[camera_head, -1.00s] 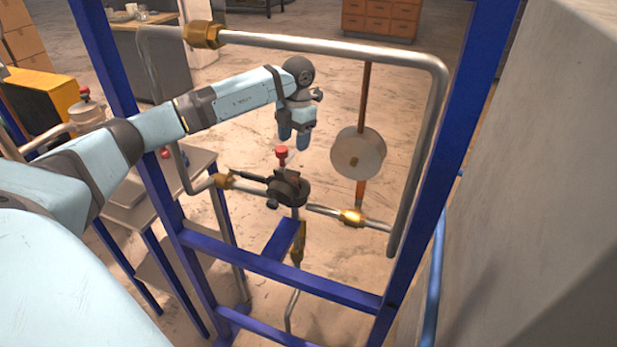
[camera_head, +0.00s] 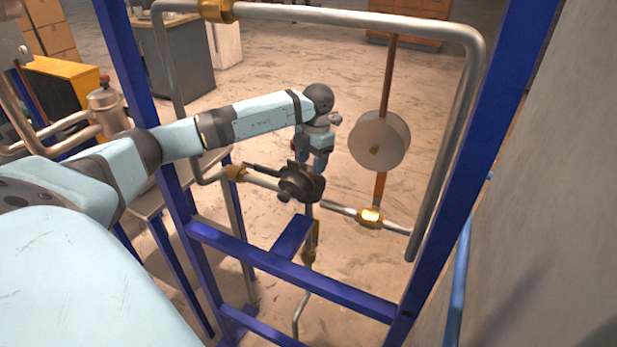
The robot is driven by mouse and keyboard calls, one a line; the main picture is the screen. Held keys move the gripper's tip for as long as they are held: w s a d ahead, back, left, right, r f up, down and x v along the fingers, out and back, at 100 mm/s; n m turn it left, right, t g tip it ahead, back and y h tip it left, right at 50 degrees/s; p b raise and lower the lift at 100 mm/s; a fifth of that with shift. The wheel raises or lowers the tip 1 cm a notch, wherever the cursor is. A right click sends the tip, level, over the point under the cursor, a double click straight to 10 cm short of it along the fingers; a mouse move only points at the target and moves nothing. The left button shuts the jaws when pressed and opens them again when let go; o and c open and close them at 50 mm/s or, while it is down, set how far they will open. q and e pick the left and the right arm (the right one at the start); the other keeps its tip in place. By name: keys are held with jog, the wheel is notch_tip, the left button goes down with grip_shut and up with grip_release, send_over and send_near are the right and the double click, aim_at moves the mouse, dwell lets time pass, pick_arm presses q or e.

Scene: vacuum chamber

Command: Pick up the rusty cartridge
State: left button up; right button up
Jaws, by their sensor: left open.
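My left arm reaches in from the left through the blue frame. Its left gripper (camera_head: 313,161) points down and is open, with its fingers just above the dark round fitting (camera_head: 301,183) in the pipework. The fingers and wrist cover the top of this fitting, where the red knob stands. I cannot tell whether the fingers touch it. No part is clearly recognisable as a rusty cartridge; it may be in the dark fitting, hidden by the gripper. My right gripper is out of view.
A blue frame (camera_head: 290,275) surrounds the grey pipes (camera_head: 350,18). A grey disc (camera_head: 379,141) on a brown rod stands right of the gripper. A brass joint (camera_head: 369,217) sits below it. A large grey wall (camera_head: 545,200) closes off the right side.

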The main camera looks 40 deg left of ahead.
aim_at(309, 173)
pick_arm(q)
jog(key=f, duration=0.1)
jog(key=f+b, duration=0.1)
jog(key=f, duration=0.1)
jog(key=shift+s+f+b, duration=0.2)
jog(key=shift+s+b, duration=0.1)
jog(key=shift+s, duration=0.1)
jog(key=shift+f, duration=0.2)
jog(key=shift+r, duration=0.1)
jog(key=shift+c, duration=1.2)
jog(key=c, duration=0.7)
grip_shut()
jog(key=shift+r, duration=0.1)
